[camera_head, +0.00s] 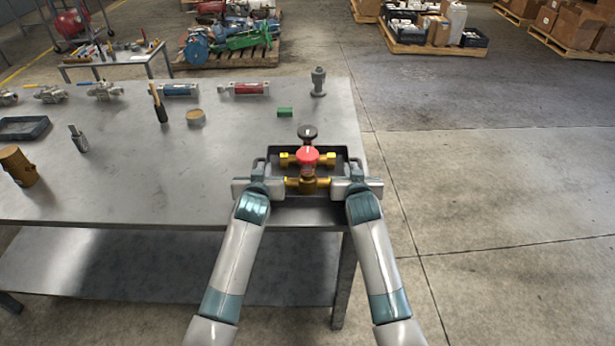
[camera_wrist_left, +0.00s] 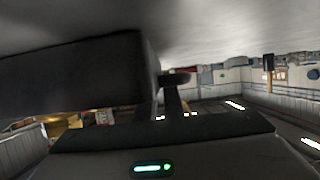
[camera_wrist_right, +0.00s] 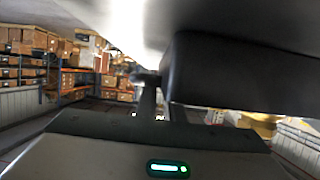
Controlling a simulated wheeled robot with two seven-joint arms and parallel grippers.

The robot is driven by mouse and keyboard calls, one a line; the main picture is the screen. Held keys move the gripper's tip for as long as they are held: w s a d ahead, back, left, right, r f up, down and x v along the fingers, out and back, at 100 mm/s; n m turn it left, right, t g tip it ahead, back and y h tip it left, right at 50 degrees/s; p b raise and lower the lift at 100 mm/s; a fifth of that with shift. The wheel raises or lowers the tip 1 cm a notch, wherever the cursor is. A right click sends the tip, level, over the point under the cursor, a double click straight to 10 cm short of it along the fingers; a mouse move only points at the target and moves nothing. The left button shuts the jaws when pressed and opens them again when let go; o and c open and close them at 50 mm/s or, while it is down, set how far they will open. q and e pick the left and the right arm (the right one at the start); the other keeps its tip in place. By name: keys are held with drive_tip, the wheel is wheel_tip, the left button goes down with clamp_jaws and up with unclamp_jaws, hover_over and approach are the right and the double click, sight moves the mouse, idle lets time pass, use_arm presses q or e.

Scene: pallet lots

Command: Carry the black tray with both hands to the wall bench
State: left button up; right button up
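In the wrist views the tray's dark side, also in the left wrist view (camera_wrist_left: 80,80) and right wrist view (camera_wrist_right: 215,70), is close beside each hand. The fingers look closed together on the handles, partly hidden. I cannot tell whether the tray touches the table.
The steel table (camera_head: 200,205) extends left with several valves, cylinders and a small dark tray (camera_head: 24,128). A green part (camera_head: 285,112) and a grey fitting (camera_head: 318,82) stand behind the tray. Open concrete floor (camera_head: 490,160) lies right. Loaded pallets (camera_head: 430,48) and a smaller table (camera_head: 112,62) are farther back.

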use_arm(q)
drive_tip(key=shift+w+f, duration=0.1)
drive_tip(key=shift+w, duration=0.25)
use_arm(e)
drive_tip(key=shift+w+f, duration=0.15)
drive_tip(key=shift+w, duration=0.2)
use_arm(q)
clamp_jaws()
use_arm(e)
clamp_jaws()
use_arm(q)
drive_tip(key=shift+w+r, duration=0.1)
drive_tip(key=shift+r, duration=0.1)
use_arm(e)
drive_tip(key=shift+w+r, duration=0.1)
drive_tip(key=shift+r, duration=0.15)
drive_tip(key=shift+r, duration=0.1)
